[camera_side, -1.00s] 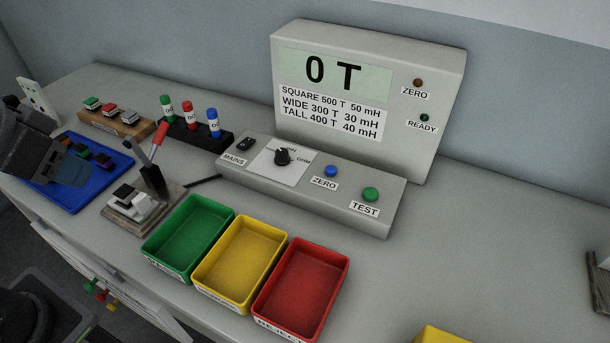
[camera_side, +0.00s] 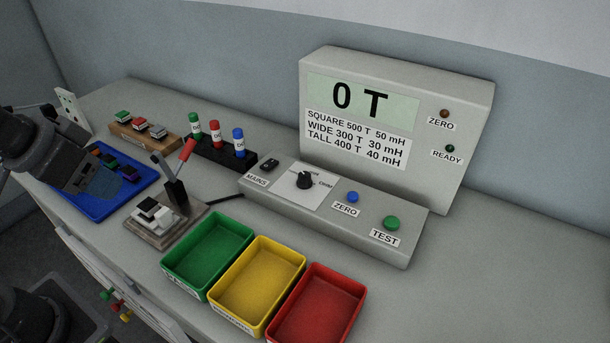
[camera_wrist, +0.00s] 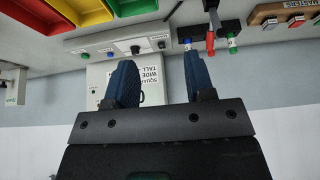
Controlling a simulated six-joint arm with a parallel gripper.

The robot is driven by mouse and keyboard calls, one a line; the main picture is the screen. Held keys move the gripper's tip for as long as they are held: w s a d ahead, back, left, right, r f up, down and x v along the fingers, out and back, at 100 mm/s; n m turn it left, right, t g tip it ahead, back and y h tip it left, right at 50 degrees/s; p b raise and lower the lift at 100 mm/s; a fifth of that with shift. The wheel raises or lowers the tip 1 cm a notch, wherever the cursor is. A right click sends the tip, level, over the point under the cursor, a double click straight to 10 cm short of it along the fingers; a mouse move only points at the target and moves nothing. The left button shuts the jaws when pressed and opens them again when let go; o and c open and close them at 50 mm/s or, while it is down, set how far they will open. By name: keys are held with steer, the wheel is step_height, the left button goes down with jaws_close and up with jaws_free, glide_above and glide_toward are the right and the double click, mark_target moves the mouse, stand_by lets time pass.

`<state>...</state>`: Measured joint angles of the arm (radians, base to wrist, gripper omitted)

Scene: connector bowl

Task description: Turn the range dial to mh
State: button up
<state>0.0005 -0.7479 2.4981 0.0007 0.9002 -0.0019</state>
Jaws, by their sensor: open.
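The range dial (camera_side: 304,181) is a black round knob on a white plate on the long grey control box (camera_side: 340,212). Labels sit around it; one at its right reads OHM, and the one at its top is too small to read surely. Its exact pointing is unclear. The dial also shows in the wrist view (camera_wrist: 135,49), beyond my fingers. My gripper (camera_side: 88,180) is at the far left over the blue tray (camera_side: 100,208), well apart from the dial. In the wrist view my gripper (camera_wrist: 158,62) has two blue fingers spread with nothing between them.
The display unit (camera_side: 455,105) behind the box reads 0 T. A lever fixture (camera_side: 165,218), a black rack (camera_side: 222,152) with capped cylinders, and green (camera_side: 215,250), yellow (camera_side: 255,280) and red (camera_side: 318,305) bins stand nearby. The table at right is clear.

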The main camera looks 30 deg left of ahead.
steer(key=shift+o, duration=0.7)
steer(key=w+d+r, duration=0.2)
steer(key=w, duration=0.6)
steer(key=shift+r+n+g, duration=0.3)
steer(key=shift+r, duration=0.1)
steer(key=n+y, duration=0.2)
glide_above(304, 176)
steer(key=s+d, duration=0.2)
steer(key=s, duration=0.3)
step_height(304, 176, down, 10)
steer(key=r, duration=0.1)
steer(key=shift+g, duration=0.4)
steer(key=x, duration=1.3)
steer(key=shift+w+d+f, duration=0.15)
steer(key=shift+f, duration=0.15)
steer(key=shift+c, duration=0.2)
steer(key=c, duration=0.9)
